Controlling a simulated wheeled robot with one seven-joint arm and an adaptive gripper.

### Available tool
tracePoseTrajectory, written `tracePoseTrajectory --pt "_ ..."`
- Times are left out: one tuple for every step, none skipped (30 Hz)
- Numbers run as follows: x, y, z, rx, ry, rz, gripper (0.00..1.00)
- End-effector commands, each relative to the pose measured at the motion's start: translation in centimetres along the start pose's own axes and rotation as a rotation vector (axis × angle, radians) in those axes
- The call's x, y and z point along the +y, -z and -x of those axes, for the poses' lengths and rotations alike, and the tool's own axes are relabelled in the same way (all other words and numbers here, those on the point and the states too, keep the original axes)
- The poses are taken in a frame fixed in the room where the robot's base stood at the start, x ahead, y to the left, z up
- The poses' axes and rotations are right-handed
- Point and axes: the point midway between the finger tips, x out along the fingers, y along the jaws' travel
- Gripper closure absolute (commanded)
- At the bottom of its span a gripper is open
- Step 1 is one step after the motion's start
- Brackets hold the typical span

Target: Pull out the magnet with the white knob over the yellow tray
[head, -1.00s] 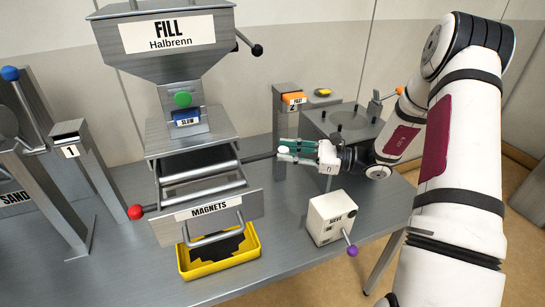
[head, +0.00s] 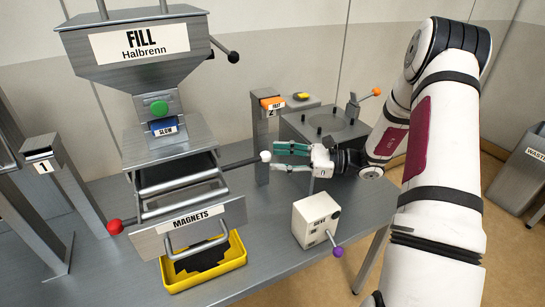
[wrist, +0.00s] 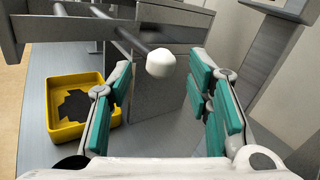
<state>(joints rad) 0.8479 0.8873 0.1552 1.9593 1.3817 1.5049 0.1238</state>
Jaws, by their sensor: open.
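The white knob (head: 265,156) is on the end of a dark rod that sticks out to the right of the drawer frame marked MAGNETS (head: 197,218). The knob also shows in the wrist view (wrist: 161,63), in line with the gap between my fingertips. My gripper (head: 282,158) is open and empty, with its green-padded fingers just right of the knob and pointing at it. The yellow tray (head: 178,284) is on the table under the drawer, with a dark patch inside. It also shows at left in the wrist view (wrist: 60,133).
A red knob (head: 115,227) is at the drawer's left. A white box with a purple knob (head: 316,221) stands on the table in front of my gripper. Post 2 (head: 261,140) stands behind the knob. The grey hopper (head: 140,45) rises above the drawer.

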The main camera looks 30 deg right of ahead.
Motion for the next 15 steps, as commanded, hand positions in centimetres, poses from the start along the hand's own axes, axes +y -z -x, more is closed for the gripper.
tracePoseTrajectory --pt "-0.1 0.0 1.2 0.001 0.005 0.001 0.54" --pt "-0.1 0.0 1.8 0.001 0.005 0.0 0.54" --pt "-0.1 0.1 2.7 0.002 0.005 0.0 0.54" --pt "-0.1 0.1 3.3 0.002 0.006 0.0 0.54" --pt "-0.1 0.0 3.9 0.001 0.004 0.0 0.54" --pt "-0.1 0.0 4.7 0.001 0.005 0.0 0.54" --pt "-0.1 0.1 5.3 0.001 0.005 0.001 0.54" --pt "-0.1 0.1 5.8 0.001 0.004 0.002 0.54" --pt "-0.1 0.0 6.5 0.001 0.004 0.001 0.54" --pt "-0.1 0.0 7.0 0.001 0.004 0.001 0.54" --pt "-0.1 0.1 7.3 0.001 0.004 0.0 0.54" --pt "0.0 0.1 7.8 0.001 0.003 0.0 0.54" --pt "0.0 0.1 8.1 0.001 0.003 0.0 0.54" --pt "-0.1 0.1 8.4 0.0 0.003 0.0 0.54" --pt "-0.1 0.0 8.7 0.0 0.003 0.0 0.54"
